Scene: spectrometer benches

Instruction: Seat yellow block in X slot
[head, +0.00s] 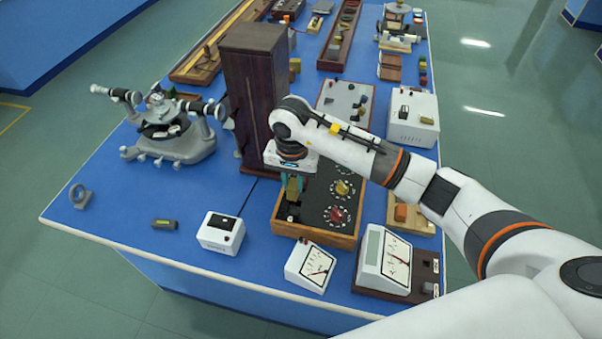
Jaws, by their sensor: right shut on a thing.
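My right gripper (291,186) points down over the left part of a wooden box with a black panel (315,204). It is shut on a dull yellow block (293,188), which shows between teal fingers. The block looks upright. I cannot tell whether its lower end touches the panel. A slot marked X cannot be made out; part of the panel is hidden behind my gripper. The panel also carries a red knob (337,215) and a yellow knob (342,188) with white dial marks. My left gripper is not in view.
A tall dark wooden cabinet (252,95) stands close behind and left of my gripper. A white box (220,233) and two meters (310,266) (385,259) stand near the front. A grey spectrometer (170,130) is at left.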

